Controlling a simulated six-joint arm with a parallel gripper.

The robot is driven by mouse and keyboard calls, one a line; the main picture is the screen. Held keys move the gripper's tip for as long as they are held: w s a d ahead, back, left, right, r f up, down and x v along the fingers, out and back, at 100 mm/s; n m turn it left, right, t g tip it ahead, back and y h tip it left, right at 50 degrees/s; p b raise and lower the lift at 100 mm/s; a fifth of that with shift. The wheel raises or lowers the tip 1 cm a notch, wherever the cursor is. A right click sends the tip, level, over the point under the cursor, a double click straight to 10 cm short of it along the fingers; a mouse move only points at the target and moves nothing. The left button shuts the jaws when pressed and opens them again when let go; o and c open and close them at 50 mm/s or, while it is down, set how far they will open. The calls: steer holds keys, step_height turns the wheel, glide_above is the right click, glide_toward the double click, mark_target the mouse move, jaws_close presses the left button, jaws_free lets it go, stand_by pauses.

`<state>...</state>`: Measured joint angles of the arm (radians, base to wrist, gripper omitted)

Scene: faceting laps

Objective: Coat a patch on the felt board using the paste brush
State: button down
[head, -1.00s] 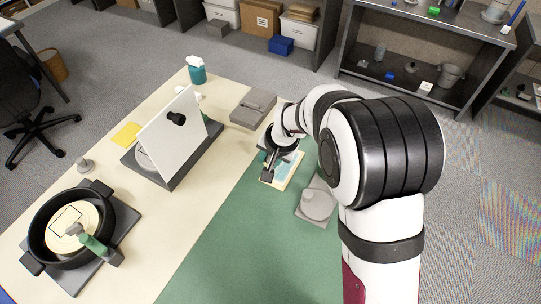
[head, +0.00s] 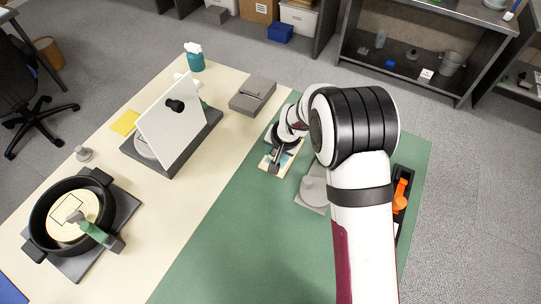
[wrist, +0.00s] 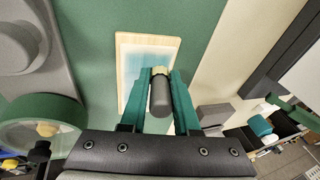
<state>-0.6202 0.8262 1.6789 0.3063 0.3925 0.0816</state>
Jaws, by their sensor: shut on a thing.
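My gripper (wrist: 160,78) is shut on the paste brush (wrist: 160,98), seen in the wrist view as a dark grey handle with a pale yellow tip. A light wood-edged board (wrist: 126,44), apparently the felt board, lies flat on the green mat beyond the fingers. A blue-to-white patch (wrist: 146,58) covers its middle. The brush tip overlaps the patch in the picture; I cannot tell whether they touch. In the head view my gripper (head: 276,157) is above the board (head: 266,168), partly hiding it.
A grey block with a round knob (head: 314,190) stands right of the board. A dark tray (head: 405,176) holds an orange tool (head: 400,195). A grey box (head: 252,95), white upright panel (head: 172,125) and black round pan (head: 40,220) stand left. The green mat's front is clear.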

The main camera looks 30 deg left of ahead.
steer(key=shift+w, duration=4.2)
steer(key=shift+s, duration=5.35)
steer(key=shift+s+r, duration=0.2)
steer(key=shift+r, duration=0.35)
steer(key=shift+s+r, duration=0.15)
steer(key=shift+r, duration=3.35)
